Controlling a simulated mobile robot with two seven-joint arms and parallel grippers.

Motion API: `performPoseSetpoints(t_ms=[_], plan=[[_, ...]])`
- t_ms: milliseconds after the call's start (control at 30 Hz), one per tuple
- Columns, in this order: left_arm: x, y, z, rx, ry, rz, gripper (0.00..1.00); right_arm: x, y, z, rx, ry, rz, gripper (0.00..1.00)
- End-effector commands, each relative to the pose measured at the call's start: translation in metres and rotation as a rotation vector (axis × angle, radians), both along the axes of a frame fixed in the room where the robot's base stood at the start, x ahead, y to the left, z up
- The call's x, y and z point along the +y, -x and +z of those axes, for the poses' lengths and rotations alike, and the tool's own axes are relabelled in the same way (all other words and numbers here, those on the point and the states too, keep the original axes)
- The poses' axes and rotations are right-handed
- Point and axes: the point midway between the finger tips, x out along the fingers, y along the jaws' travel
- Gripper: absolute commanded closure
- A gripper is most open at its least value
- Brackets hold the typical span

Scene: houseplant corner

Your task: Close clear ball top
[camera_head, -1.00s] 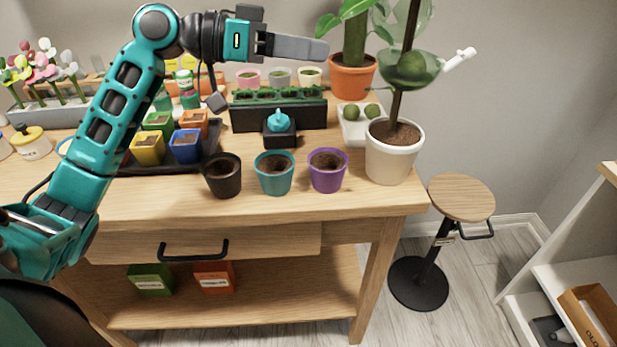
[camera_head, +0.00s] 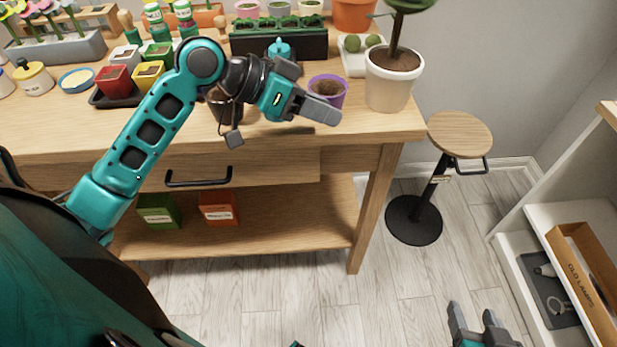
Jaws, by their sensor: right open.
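Only the lower part of the ball (camera_head: 411,4) on the plant's stem shows, dark green, cut off by the top edge; its top is out of view. The stem rises from a white pot (camera_head: 390,88) at the table's right end. My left gripper (camera_head: 326,112) is over the table's front part, just in front of the purple pot (camera_head: 331,84), left of and well below the ball. Its fingers are seen side-on, so their opening cannot be told. My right gripper (camera_head: 474,318) is low at the bottom right, over the floor, with its two fingers apart and empty.
A round wooden stool (camera_head: 459,134) stands right of the table. A white shelf (camera_head: 535,217) with a cardboard box (camera_head: 583,262) is at the far right. Small pots, a black planter (camera_head: 290,44) and a white tray (camera_head: 352,62) crowd the table. The floor between is clear.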

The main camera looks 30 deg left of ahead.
Motion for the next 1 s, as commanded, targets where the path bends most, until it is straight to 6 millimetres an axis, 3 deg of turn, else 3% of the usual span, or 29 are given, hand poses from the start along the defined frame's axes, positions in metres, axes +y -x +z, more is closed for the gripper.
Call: performPoseSetpoints(t_ms=[200,500,700,1000], plan=[[-0.009,0.021,-0.039,0.065,-0.074,0.027,0.64,0.0,0.0,0.0,0.0,0.0,0.0,0.45],[-0.016,0.051,-0.082,0.145,-0.171,0.079,0.64,0.0,0.0,0.0,0.0,0.0,0.0,0.45],[-0.017,0.061,-0.095,0.172,-0.207,0.102,0.64,0.0,0.0,0.0,0.0,0.0,0.0,0.45],[-0.017,0.064,-0.098,0.176,-0.216,0.107,0.64,0.0,0.0,0.0,0.0,0.0,0.0,0.45]])
